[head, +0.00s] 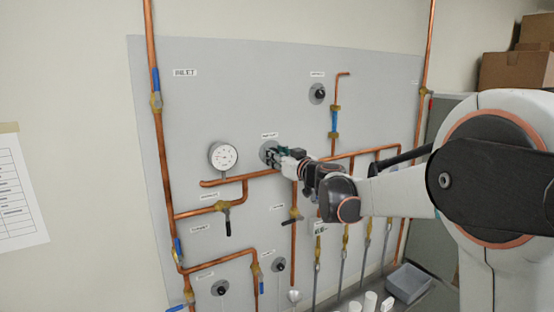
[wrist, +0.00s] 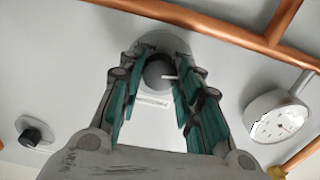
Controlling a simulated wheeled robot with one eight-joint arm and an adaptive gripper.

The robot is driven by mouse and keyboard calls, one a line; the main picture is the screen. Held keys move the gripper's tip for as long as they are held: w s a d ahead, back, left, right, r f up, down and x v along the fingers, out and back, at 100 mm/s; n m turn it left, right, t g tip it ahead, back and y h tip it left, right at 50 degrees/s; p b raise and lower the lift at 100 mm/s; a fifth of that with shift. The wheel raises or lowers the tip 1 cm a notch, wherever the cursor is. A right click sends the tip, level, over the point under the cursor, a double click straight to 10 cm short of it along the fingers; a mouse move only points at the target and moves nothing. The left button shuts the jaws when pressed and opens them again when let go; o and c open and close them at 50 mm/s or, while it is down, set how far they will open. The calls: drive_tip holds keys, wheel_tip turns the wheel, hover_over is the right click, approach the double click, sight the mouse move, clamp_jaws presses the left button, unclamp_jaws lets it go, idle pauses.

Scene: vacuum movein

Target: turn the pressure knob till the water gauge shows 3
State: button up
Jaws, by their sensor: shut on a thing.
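The pressure knob (wrist: 156,72) is a dark round knob with a white pointer mark, on a grey round plate on the wall panel. The pointer points to the right in the wrist view. My gripper (wrist: 160,85) is shut on the knob, with one green-padded finger on each side. In the head view my gripper (head: 272,155) reaches the panel and hides the knob; the edge of its plate (head: 264,147) shows. The water gauge (head: 223,156) is a white round dial left of the knob. It also shows in the wrist view (wrist: 279,117); its reading is too small to tell.
Copper pipes (head: 262,173) run close under the knob and gauge. Another dark knob (head: 318,94) sits higher on the grey panel (head: 225,100), and more knobs (head: 221,288) sit low. A grey bin (head: 408,283) stands at the lower right.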

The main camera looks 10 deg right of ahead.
drive_tip(key=shift+f+m+b, duration=0.1)
drive_tip(key=shift+m+b, duration=3.7)
drive_tip(key=shift+m, duration=6.1)
drive_tip(key=o, duration=1.1)
